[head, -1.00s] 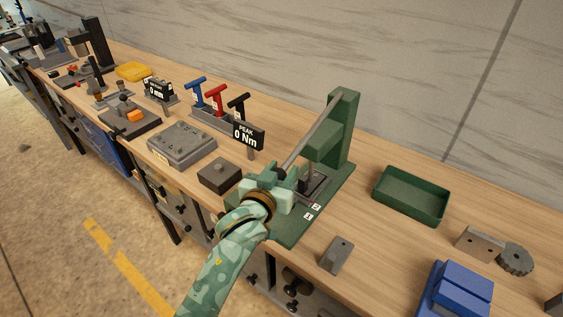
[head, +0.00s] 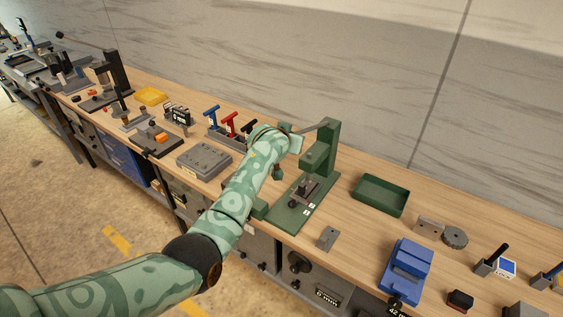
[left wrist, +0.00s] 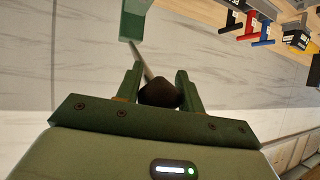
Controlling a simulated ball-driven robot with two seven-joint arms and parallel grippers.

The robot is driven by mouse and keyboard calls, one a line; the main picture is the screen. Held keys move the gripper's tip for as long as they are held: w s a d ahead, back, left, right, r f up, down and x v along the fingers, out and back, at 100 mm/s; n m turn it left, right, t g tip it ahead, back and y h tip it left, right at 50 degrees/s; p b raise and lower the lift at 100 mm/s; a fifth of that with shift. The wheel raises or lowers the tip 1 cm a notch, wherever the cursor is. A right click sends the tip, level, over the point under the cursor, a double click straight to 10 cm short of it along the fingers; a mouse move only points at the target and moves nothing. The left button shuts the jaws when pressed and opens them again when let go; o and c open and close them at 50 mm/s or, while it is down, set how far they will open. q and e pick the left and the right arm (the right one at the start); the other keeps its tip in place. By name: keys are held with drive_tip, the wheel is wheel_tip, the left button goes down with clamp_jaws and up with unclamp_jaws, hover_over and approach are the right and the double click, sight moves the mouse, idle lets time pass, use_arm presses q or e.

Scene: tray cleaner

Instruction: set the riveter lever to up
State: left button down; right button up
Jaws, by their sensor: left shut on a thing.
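The green riveter (head: 328,150) stands on its green base plate on the workbench. Its grey lever (head: 313,128) leaves the top of the column and runs left, close to level in the head view. My left gripper (head: 290,140) is at the lever's outer end, raised above the bench. In the left wrist view, the gripper (left wrist: 160,90) is shut on the dark knob (left wrist: 161,94) of the lever, with a finger on each side. The lever rod (left wrist: 147,62) runs from the knob to the green column top. My right gripper is out of view.
Blue, red and black T-handles (head: 229,121) stand behind my left arm. A grey block (head: 203,159) lies left of it. Right of the riveter are a green tray (head: 381,197), a small grey plate (head: 327,238) and a blue fixture (head: 407,270). The wall runs behind the bench.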

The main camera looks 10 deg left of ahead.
use_arm(q)
drive_tip(key=r, duration=0.1)
drive_tip(key=w+r, duration=0.1)
drive_tip(key=r, duration=0.1)
drive_tip(key=w+r+p, duration=0.1)
drive_tip(key=r, duration=0.1)
drive_tip(key=shift+d+r, duration=0.1)
drive_tip(key=shift+d, duration=0.2)
drive_tip(key=shift+w+d+r, duration=0.2)
drive_tip(key=shift+w+r, duration=0.35)
drive_tip(key=shift+r, duration=0.25)
drive_tip(key=c, duration=0.9)
unclamp_jaws()
drive_tip(key=shift+w+f, duration=0.15)
drive_tip(key=shift+f, duration=0.05)
drive_tip(key=shift+p, duration=0.3)
